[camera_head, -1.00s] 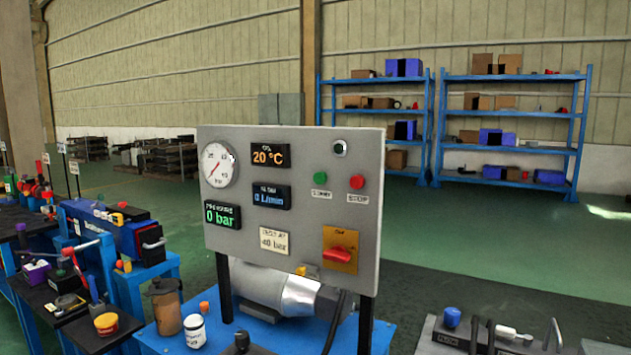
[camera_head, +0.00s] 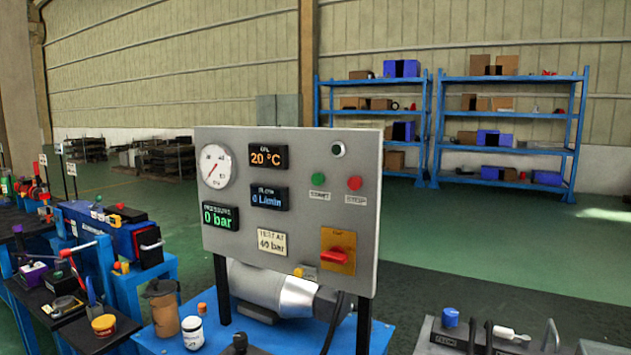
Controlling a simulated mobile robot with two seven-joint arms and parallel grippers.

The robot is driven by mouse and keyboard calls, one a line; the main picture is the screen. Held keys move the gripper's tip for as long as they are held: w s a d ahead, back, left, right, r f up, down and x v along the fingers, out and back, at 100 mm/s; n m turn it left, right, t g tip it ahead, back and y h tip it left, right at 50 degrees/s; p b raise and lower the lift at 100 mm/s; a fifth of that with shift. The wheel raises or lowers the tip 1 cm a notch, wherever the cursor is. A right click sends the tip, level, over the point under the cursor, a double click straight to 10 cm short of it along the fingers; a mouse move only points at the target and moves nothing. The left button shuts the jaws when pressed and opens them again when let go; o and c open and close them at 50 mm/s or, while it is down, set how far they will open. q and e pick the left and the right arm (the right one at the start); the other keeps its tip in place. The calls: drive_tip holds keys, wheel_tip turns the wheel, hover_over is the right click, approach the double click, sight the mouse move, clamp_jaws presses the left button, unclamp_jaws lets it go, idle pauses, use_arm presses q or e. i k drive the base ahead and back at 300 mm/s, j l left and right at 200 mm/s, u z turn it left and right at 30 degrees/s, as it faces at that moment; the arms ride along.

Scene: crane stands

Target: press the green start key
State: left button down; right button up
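The grey control panel (camera_head: 220,260) stands upright on two dark posts on a blue stand. The green start key (camera_head: 318,179) is a round button on the panel's upper right part, with a small label under it. A red stop button (camera_head: 354,183) sits just to its right. A red rotary switch (camera_head: 338,256) on a yellow plate is lower on the panel, its handle lying about level. The pressure display (camera_head: 220,217) reads 0 bar and the flow display (camera_head: 269,197) reads 0 L/min. Neither of my grippers is in view.
A metal motor or pump (camera_head: 285,290) sits behind the panel on the blue stand (camera_head: 205,340). A cluttered bench is at left. The space before the panel is clear.

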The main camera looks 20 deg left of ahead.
sight(317, 179)
drive_tip(key=i+j, duration=0.1)
drive_tip(key=j, duration=0.5)
drive_tip(key=i+j, duration=0.1)
drive_tip(key=j, duration=0.55)
drive_tip(key=i+j, duration=0.1)
drive_tip(key=j, duration=0.5)
drive_tip(key=z, duration=1.6)
